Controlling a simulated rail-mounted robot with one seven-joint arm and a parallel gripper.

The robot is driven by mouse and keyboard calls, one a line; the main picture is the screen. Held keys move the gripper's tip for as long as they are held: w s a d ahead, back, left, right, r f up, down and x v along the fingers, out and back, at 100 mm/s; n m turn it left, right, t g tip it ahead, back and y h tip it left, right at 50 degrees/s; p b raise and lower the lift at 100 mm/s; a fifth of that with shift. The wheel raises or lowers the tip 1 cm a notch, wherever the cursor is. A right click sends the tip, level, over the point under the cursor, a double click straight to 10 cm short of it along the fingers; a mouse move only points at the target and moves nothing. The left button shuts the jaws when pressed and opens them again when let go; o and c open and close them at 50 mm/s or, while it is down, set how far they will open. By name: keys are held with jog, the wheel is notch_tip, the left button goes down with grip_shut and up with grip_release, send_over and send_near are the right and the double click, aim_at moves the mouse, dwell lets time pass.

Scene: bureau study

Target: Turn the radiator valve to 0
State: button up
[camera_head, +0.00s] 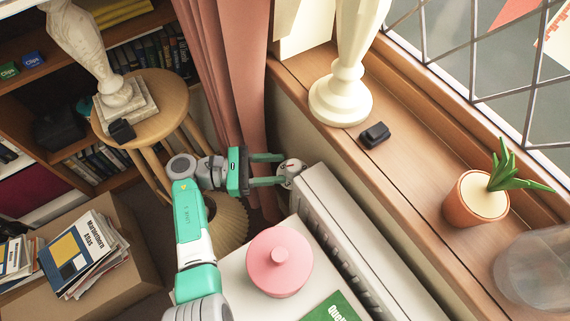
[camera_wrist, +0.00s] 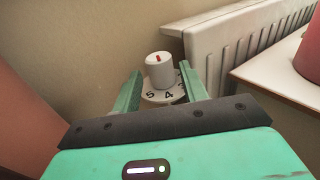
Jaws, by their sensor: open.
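The radiator valve (camera_wrist: 159,72) is a white round knob with a red mark on its top. Its wider dial base (camera_wrist: 161,97) carries dark numbers, of which 5 and 4 are readable on the side towards the wrist camera; 0 is not visible. The valve also shows at the radiator's end in the head view (camera_head: 291,168). My gripper (camera_head: 281,169) is open, with its green fingertips at the valve. In the wrist view the fingers (camera_wrist: 161,76) appear to either side of the knob, with gaps; contact cannot be made out.
The white radiator (camera_head: 345,240) runs away from the valve beneath the wooden windowsill (camera_head: 400,165). A white table (camera_head: 240,285) with a pink lidded pot (camera_head: 279,262) stands close beside it. A pink curtain (camera_head: 232,90) hangs behind my gripper. A round stool (camera_head: 160,100) stands left.

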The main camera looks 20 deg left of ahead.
aim_at(287, 169)
jog(key=shift+x, duration=1.35)
jog(key=shift+a, duration=0.1)
jog(key=c, duration=0.7)
jog(key=r+t+p, duration=0.1)
jog(key=p, duration=0.2)
jog(key=shift+s+n+y+p, duration=0.1)
jog(key=shift+n+y+p, duration=0.25)
jog(key=shift+n+y, duration=0.05)
jog(key=shift+s+d+r+n+t+y+p, duration=0.1)
jog(key=shift+d+r+n+t+y+p, duration=0.15)
jog(key=shift+n+t+p, duration=0.7)
jog(key=p, duration=0.2)
jog(key=t+y+p, duration=0.1)
jog(key=p, duration=0.1)
jog(key=shift+s+d+f+n+y, duration=0.1)
jog(key=shift+f+n+y, duration=0.15)
jog(key=shift+f+n+t+y+p, duration=0.25)
jog(key=shift+n+t+y+p, duration=0.25)
jog(key=shift+t+y+p, duration=0.25)
jog(key=shift+f, duration=0.25)
jog(key=o, duration=0.7)
